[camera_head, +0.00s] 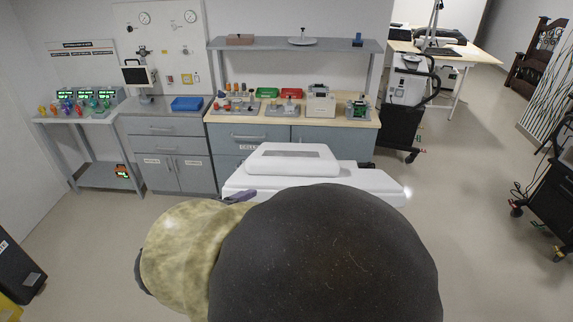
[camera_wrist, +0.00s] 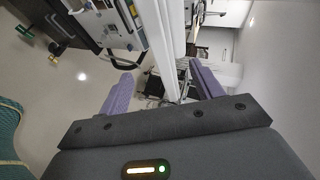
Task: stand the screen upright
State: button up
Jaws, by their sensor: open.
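In the head view only a bit of purple finger shows behind my arm, well short of the cabinets. I cannot pick out the screen for certain in the wrist view.
A blue tray (camera_head: 187,104) sits right of the screen. The wooden bench (camera_head: 340,118) holds red and green bins and small devices under a grey shelf (camera_head: 290,45). A dark ventilator cart (camera_head: 400,128) stands right of the bench. Open floor (camera_head: 480,150) lies at right.

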jog(key=p+x, duration=0.2)
jog(key=x, duration=1.5)
jog(key=shift+r, duration=0.1)
jog(key=shift+d, duration=0.1)
jog(key=shift+c, duration=1.3)
jog(key=c, duration=1.1)
jog(key=shift+r, duration=0.1)
